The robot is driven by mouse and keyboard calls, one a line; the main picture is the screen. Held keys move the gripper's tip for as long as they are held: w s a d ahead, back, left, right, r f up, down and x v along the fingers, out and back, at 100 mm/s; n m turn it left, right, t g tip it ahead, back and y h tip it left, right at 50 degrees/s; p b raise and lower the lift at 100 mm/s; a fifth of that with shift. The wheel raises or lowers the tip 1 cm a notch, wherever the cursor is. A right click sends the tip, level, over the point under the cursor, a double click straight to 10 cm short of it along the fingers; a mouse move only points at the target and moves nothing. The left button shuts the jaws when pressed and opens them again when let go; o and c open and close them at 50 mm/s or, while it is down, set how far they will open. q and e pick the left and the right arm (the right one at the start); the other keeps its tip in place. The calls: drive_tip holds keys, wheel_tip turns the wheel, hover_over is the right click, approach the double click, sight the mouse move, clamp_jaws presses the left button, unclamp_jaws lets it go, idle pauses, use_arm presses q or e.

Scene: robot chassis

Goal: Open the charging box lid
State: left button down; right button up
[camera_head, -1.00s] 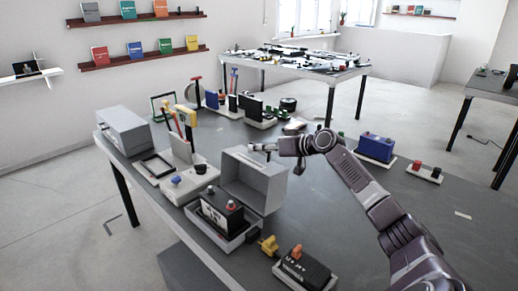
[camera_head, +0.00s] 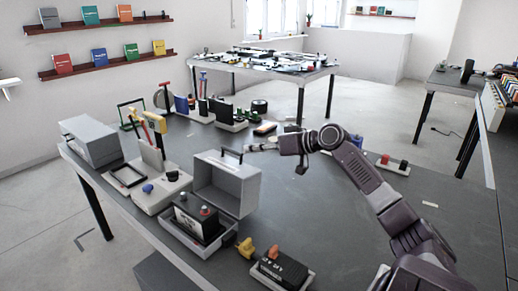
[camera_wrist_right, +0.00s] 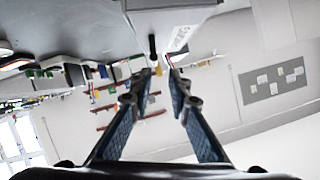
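A dark handle (camera_head: 232,155) sticks up at the lid's top edge. My right gripper (camera_head: 249,149) is just right of the handle, level with the lid's top. In the right wrist view its fingers (camera_wrist_right: 160,72) are apart, with the handle (camera_wrist_right: 153,46) beyond the tips and nothing held. My left gripper is out of view.
A grey closed box (camera_head: 92,140) and a white tool stand (camera_head: 160,190) are left of the charging box. A yellow plug (camera_head: 245,247) and a black block (camera_head: 283,267) lie in front. The tabletop (camera_head: 330,225) is clear to the right.

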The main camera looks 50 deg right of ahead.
drive_tip(key=shift+v, duration=0.9)
drive_tip(key=shift+d, duration=0.1)
